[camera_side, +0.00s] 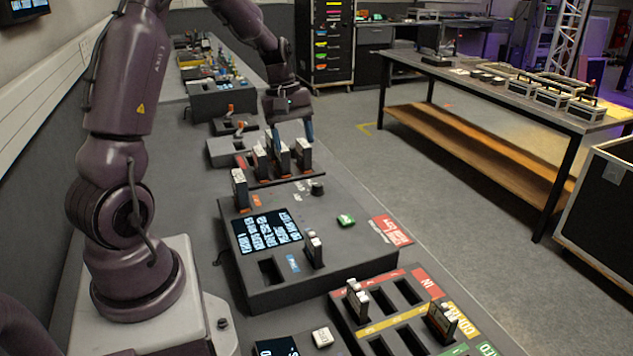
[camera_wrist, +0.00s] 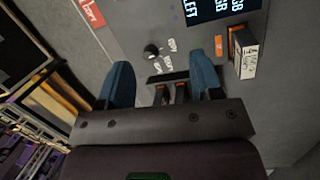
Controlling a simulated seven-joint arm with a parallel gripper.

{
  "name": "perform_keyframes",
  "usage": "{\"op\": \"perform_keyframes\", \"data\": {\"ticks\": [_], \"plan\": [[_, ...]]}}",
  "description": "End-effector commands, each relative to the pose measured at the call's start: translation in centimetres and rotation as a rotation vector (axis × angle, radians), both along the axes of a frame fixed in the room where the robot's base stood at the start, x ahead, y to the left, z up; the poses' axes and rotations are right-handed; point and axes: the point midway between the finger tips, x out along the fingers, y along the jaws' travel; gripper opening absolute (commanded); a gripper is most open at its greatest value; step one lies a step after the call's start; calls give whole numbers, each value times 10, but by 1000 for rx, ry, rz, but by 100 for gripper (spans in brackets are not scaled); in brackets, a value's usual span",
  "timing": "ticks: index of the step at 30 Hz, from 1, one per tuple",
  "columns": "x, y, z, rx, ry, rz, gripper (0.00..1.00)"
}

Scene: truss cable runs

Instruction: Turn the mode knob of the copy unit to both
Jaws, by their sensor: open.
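The copy unit (camera_side: 345,258) is a dark grey box with a lit text screen (camera_side: 267,232) on its sloped top. Its mode knob (camera_side: 317,188) is a small dark round knob near the back right of that top. In the wrist view the knob (camera_wrist: 151,51) stands clear, with small white labels beside it that I cannot read. My gripper (camera_side: 290,136) is above the row of upright modules behind the knob. In the wrist view its blue fingers (camera_wrist: 165,75) are spread wide, with nothing held between them. The knob is ahead of the fingertips, apart from them.
Several upright modules (camera_side: 281,157) stand in a row under my gripper. Another module (camera_side: 240,190) stands at the unit's left, and one (camera_side: 314,250) in a front slot. A green button (camera_side: 345,220) lies right of the screen. A labelled slotted tray (camera_side: 400,318) is in front.

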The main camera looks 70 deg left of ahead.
Motion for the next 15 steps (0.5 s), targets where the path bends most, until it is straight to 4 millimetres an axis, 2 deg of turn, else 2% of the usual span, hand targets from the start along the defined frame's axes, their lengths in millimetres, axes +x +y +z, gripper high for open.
{"op": "perform_keyframes", "data": {"ticks": [1, 3, 7, 9, 12, 15], "plan": [[2, 22, -17, -38, 22, 123, 60], [6, 46, -34, -85, 42, 283, 60], [16, 82, -58, -163, 65, 564, 60], [27, 93, -59, -198, 61, 689, 60], [41, 99, -44, -230, 40, 810, 60], [43, 97, -42, -259, 57, 889, 60]]}}
